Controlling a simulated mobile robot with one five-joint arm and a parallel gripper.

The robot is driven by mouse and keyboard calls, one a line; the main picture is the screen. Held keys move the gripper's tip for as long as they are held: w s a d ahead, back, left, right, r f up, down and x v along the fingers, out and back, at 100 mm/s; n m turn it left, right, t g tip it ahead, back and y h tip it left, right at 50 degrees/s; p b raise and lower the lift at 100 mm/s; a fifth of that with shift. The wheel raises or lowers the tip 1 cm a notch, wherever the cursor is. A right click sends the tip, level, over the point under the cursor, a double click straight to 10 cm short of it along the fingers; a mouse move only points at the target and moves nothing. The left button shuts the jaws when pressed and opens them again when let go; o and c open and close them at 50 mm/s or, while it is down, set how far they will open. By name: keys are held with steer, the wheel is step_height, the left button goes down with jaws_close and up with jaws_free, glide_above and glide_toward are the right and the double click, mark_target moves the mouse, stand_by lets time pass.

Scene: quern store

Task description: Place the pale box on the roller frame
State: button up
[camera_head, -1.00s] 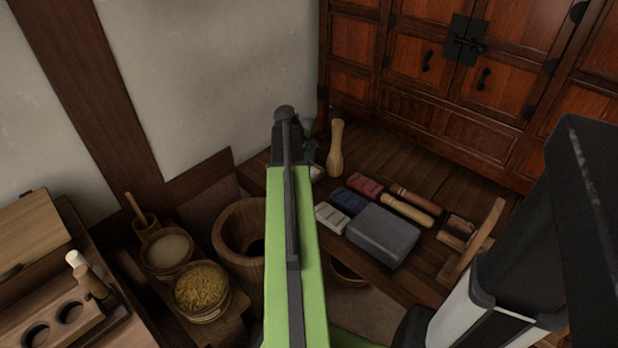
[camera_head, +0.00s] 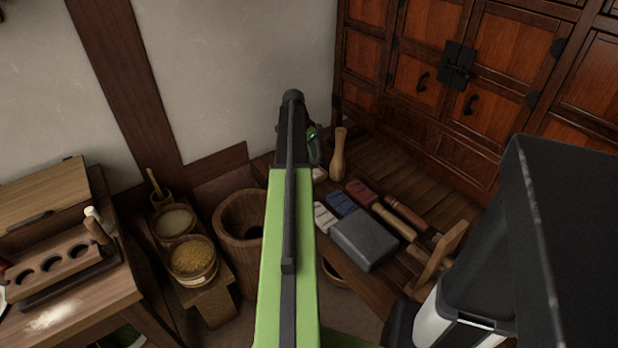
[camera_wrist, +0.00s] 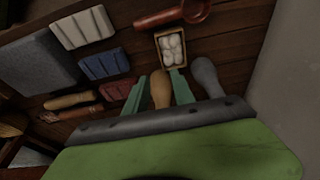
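A pale grooved block (camera_head: 325,217), the likeliest pale box, lies on the low wooden bench, left of a blue and a red block. It also shows in the wrist view (camera_wrist: 82,27), at the upper left. A tilted wooden frame (camera_head: 438,262) stands at the bench's right end; I cannot tell if it is the roller frame. My gripper (camera_wrist: 160,80) is open, its green fingers apart, with a wooden pestle seen between them. The pestle (camera_head: 338,155) stands upright behind the bench row. In the head view my gripper is mostly hidden behind my arm.
A grey slab (camera_head: 366,238) lies in front of the blocks. Wooden rollers (camera_head: 394,221) lie to their right. A small box of pale round pieces (camera_wrist: 172,47) sits beyond my fingers. Grain tubs (camera_head: 193,260) and a wooden bucket (camera_head: 240,226) stand at left; a cabinet (camera_head: 445,95) closes the back.

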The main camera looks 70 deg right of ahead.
steer(key=b, duration=1.2)
glide_toward(317, 176)
steer(key=s+a, duration=0.1)
steer(key=a+f, duration=0.1)
steer(key=a, duration=0.1)
steer(key=shift+s+a+f, duration=0.1)
steer(key=shift+s+f, duration=0.05)
steer(key=shift+s, duration=0.25)
steer(key=b+x, duration=0.5)
steer(key=shift+s+f, duration=0.1)
steer(key=shift+f, duration=0.05)
jaws_close()
